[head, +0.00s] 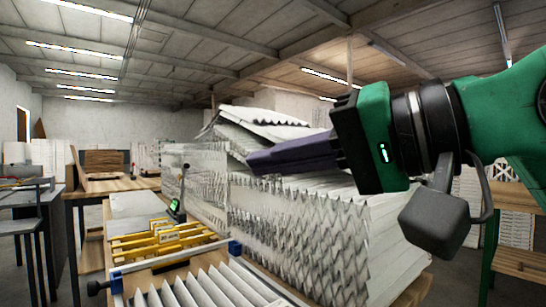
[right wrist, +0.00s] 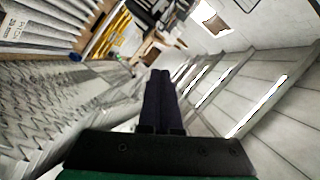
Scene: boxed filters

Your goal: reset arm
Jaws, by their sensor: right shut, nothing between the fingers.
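My right gripper (head: 256,162) comes in from the right on a green arm, raised in front of the stacked white pleated filters (head: 300,232). Its dark fingers point left and lie together with nothing between them. In the right wrist view the shut fingers (right wrist: 162,78) stand in the middle, and the filter stack (right wrist: 60,110) is on the left. The fingers appear apart from the stack, though the exact gap is hard to tell. My left gripper is in neither view.
A workbench at the lower left holds a yellow jig (head: 165,241) with blue knobs and a pleated filter (head: 215,290). A grey table (head: 30,196) stands at the far left. A wooden table with green legs (head: 515,262) is at the right. The air above the bench is clear.

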